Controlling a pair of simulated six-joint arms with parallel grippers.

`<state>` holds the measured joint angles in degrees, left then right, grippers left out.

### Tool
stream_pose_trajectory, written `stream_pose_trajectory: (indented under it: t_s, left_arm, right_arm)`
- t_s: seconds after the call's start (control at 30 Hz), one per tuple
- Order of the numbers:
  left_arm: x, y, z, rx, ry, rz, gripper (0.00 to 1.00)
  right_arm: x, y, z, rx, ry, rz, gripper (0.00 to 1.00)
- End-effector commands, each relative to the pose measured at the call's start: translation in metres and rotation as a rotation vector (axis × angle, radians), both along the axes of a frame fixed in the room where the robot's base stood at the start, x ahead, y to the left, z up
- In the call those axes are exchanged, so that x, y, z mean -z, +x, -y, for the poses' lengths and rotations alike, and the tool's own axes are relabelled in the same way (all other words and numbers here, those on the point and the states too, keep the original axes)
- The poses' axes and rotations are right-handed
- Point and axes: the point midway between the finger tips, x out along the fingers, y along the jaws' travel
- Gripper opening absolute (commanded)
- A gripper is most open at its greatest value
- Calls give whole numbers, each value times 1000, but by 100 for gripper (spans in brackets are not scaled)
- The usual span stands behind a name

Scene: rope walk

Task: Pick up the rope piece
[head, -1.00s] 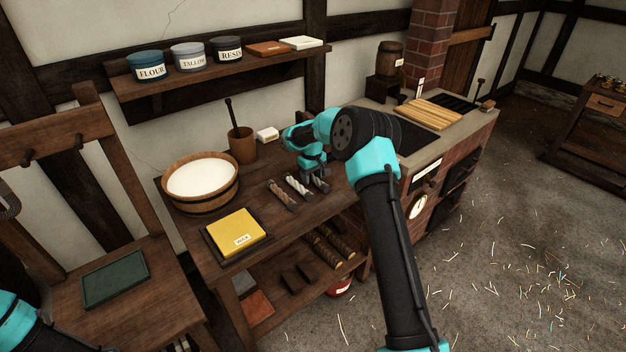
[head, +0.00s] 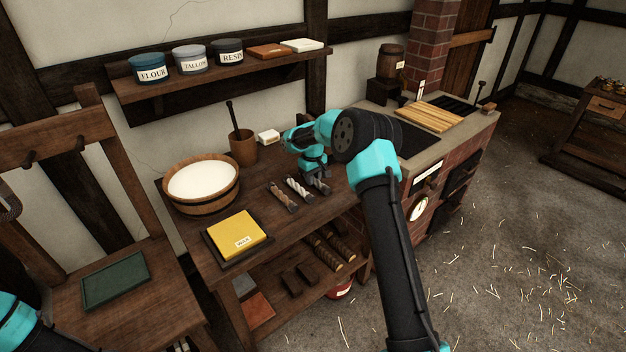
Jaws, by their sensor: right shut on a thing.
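Three short rope pieces lie in a row on the wooden bench: a brown one (head: 282,195) at the left, a pale one (head: 298,188) in the middle and a grey-brown one (head: 321,187) at the right. My right gripper (head: 315,177) points down at the right-hand rope piece and is shut on it, at bench height. The fingers and my wrist hide part of that piece. My left arm shows only at the bottom left corner; its gripper is out of the picture.
A wooden tub of white stuff (head: 203,187), a yellow wax block (head: 235,233) and a mortar (head: 242,148) stand on the bench (head: 262,240). A brick stove (head: 440,185) adjoins at right. A shelf (head: 225,78) hangs above.

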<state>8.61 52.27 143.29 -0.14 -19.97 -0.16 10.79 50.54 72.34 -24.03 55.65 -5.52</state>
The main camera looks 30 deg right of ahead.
Motion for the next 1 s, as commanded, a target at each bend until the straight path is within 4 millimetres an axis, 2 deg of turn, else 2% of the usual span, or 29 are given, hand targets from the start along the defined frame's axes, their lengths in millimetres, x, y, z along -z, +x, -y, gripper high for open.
stream_pose_trajectory:
  t_s: [0.37, 0.47, 0.67, 1.0]
  left_arm:
    - [0, 0, 0, 0, 0, 0, 43]
    - [0, 0, 0, 0, 0, 0, 43]
    - [0, 0, 0, 0, 0, 0, 43]
    - [0, 0, 0, 0, 0, 0, 43]
  right_arm:
    - [-36, 0, 0, 0, -1, 1, 1]
    - [-35, -8, -4, 0, -1, -2, 1]
    - [-37, -28, -16, 0, 0, -2, 1]
    - [-44, -82, -49, -3, -1, -1, 1]
